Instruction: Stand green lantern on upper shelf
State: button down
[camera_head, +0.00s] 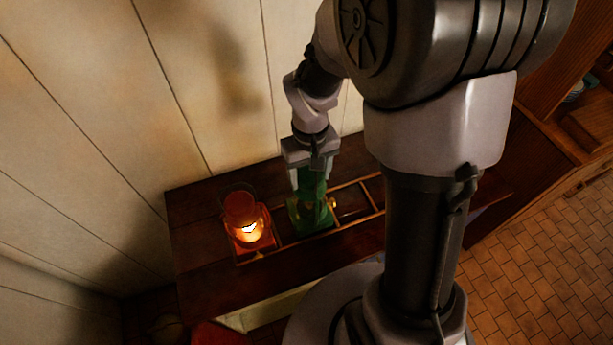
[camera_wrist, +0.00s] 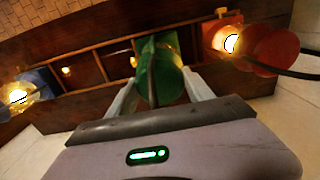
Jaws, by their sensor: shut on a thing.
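The green lantern (camera_head: 309,211) is upright at a divided wooden rack (camera_head: 357,183) on a dark wooden top, in the slot area right of an orange-red lantern. My gripper (camera_head: 311,172) reaches down from above and is shut on the green lantern's upper part. The wrist view shows the green lantern (camera_wrist: 158,75) between the two fingers of my gripper (camera_wrist: 160,92). Whether its base touches the rack floor I cannot tell. I cannot make out which surface is the upper shelf.
The lit orange-red lantern (camera_head: 241,218) stands close on the left. A blue lantern (camera_wrist: 40,82) stands at the rack's other end in the wrist view. Thin wooden dividers separate the slots. A plank wall (camera_head: 215,80) rises behind, and wooden furniture (camera_head: 560,140) stands right, above tiled floor.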

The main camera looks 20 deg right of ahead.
jog(key=shift+f, duration=0.6)
jog(key=shift+w, duration=0.2)
jog(key=shift+s, duration=0.15)
jog(key=shift+f+b, duration=0.15)
jog(key=shift+b, duration=0.2)
jog(key=shift+c, duration=2)
grip_release()
